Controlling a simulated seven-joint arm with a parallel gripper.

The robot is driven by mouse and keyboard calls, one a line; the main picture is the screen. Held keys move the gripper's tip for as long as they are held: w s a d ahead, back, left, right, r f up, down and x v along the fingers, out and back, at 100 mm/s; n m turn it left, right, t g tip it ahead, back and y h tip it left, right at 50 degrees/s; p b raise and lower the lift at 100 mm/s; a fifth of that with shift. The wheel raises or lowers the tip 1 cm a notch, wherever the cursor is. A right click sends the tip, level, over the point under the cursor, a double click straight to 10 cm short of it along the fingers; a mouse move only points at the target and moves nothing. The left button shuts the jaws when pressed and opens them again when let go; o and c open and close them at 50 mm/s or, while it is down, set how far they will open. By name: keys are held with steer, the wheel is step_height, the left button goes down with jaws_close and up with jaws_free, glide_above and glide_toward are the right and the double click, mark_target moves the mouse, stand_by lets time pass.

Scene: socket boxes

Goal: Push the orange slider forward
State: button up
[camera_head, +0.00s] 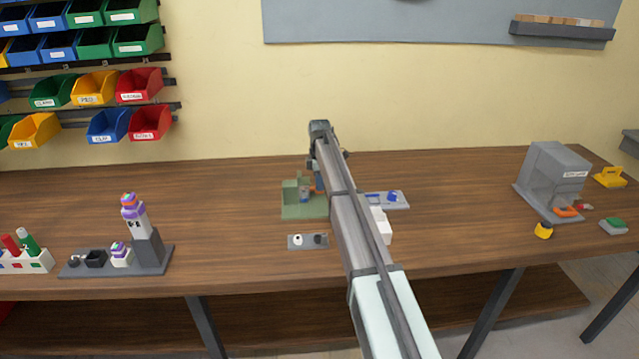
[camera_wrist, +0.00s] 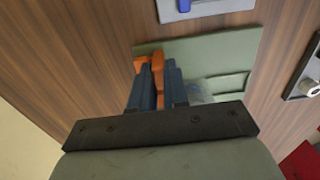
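The green fixture (camera_head: 293,196) stands on the table, left of my arm in the head view, and its flat green plate (camera_wrist: 205,50) fills the upper middle of the wrist view. The orange slider (camera_wrist: 157,72) shows at that plate's left part, between and just beyond my fingertips. My gripper (camera_wrist: 159,72) points down at it, its two dark blue fingers close together with orange filling the narrow gap. It looks shut on the slider, though the contact is partly hidden. In the head view my gripper (camera_head: 319,182) is at the fixture's right side, and my arm hides part of the fixture.
A grey plate with a blue part (camera_head: 388,199) lies right of my arm, beside a white block (camera_head: 380,226). A small grey panel with black and white knobs (camera_head: 308,241) lies in front. A grey box (camera_head: 556,172) stands far right; a tower on a grey base (camera_head: 148,246) stands left.

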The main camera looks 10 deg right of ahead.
jaws_close()
steer(key=shift+s, duration=0.1)
steer(key=shift+s, duration=2.8)
steer(key=o, duration=0.5)
jaws_free()
steer(key=shift+o, duration=0.5)
